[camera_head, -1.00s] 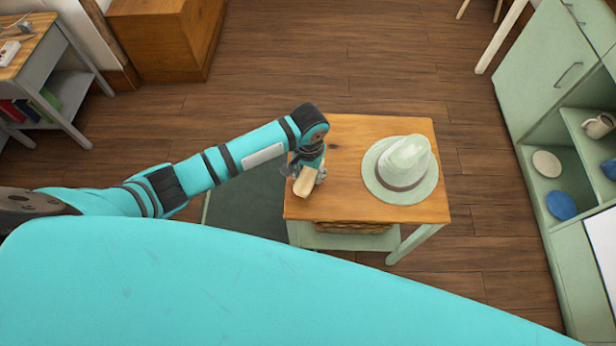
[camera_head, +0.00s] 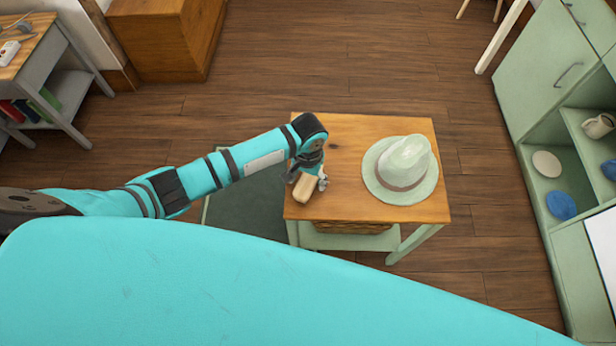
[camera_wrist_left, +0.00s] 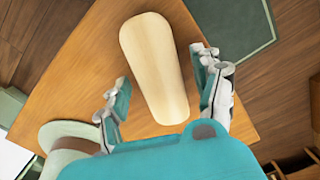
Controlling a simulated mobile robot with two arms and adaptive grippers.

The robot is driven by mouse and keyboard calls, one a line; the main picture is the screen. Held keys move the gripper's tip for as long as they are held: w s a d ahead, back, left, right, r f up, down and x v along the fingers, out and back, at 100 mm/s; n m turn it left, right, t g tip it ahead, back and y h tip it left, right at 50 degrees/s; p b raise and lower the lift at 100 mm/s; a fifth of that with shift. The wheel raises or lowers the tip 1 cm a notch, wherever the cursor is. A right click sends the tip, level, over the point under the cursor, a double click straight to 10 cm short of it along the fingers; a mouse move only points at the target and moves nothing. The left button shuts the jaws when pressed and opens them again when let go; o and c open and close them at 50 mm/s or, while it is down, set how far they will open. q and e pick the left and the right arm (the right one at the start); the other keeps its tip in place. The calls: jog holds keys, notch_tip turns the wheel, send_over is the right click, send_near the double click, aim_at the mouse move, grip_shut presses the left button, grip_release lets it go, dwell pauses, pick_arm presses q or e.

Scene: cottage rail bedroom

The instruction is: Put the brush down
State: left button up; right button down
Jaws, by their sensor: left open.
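The brush (camera_head: 306,188) is a pale wooden block at the left end of the small wooden-topped table (camera_head: 341,150). In the left wrist view the brush (camera_wrist_left: 154,65) lies between and beyond the two fingers, with visible gaps on both sides. It appears to rest on the table top. My left gripper (camera_head: 307,180) is open at the brush, and in the left wrist view the open gripper (camera_wrist_left: 163,90) shows both fingers apart. The underside of the brush is hidden. My right gripper is not in view.
A pale green hat (camera_head: 405,165) stands on the right half of the table. A wicker basket (camera_head: 352,227) is under the top. A dark green mat (camera_head: 245,208) lies on the floor to the left. Green shelving (camera_head: 547,60) stands at the right.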

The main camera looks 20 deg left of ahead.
aim_at(308, 180)
pick_arm(q)
notch_tip(308, 180, up, 12)
jog(key=p, duration=0.1)
dwell(0.4)
dwell(0.3)
